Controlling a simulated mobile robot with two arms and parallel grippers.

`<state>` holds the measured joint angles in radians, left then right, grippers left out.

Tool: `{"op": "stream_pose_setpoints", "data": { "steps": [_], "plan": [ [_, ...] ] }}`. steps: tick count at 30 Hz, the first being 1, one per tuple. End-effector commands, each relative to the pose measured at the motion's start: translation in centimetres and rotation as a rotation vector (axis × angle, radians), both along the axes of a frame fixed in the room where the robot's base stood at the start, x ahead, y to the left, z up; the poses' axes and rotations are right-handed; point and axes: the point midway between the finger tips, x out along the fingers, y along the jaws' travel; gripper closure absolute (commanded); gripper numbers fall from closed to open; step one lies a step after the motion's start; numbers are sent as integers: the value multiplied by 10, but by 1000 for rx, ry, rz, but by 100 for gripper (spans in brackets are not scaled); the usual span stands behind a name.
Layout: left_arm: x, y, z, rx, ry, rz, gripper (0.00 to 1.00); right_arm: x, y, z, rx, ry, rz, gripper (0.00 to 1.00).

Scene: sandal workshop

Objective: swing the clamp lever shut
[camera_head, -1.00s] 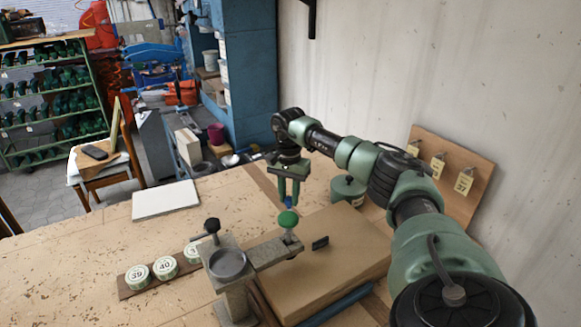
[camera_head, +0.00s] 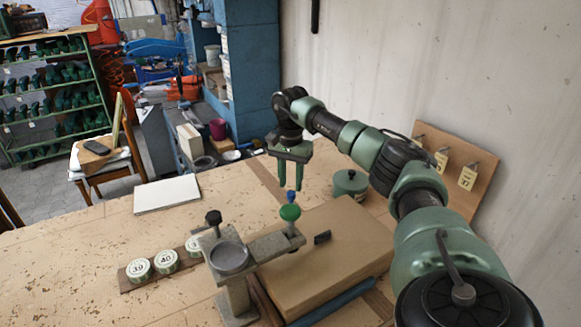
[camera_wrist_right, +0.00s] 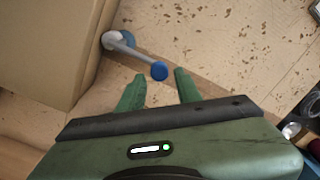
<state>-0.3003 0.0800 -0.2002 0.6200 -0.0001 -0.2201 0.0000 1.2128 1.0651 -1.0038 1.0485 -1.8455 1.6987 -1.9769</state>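The clamp lever (camera_wrist_right: 130,50) is a thin grey rod with a blue knob (camera_wrist_right: 159,71) at its end, seen in the right wrist view. My left gripper is not in view.
A grey stand with a round dish (camera_head: 229,258) stands in front. A brown box-like block (camera_head: 345,262) lies on the bench beside it. A green lidded pot (camera_head: 350,184) stands behind right. Numbered tins (camera_head: 167,261) sit at left. A white board (camera_head: 167,194) lies on the bench.

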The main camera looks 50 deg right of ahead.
Motion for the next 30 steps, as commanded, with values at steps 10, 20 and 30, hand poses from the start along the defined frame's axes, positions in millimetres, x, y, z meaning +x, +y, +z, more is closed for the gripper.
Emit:
{"op": "stream_pose_setpoints", "data": {
  "steps": [10,20,30],
  "plan": [
    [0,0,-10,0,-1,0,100,1,1,40,1,0,3,66],
    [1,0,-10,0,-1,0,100,0,1,42,1,1,3,66],
    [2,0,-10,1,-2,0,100,0,1,42,1,1,3,66]
  ]
}}
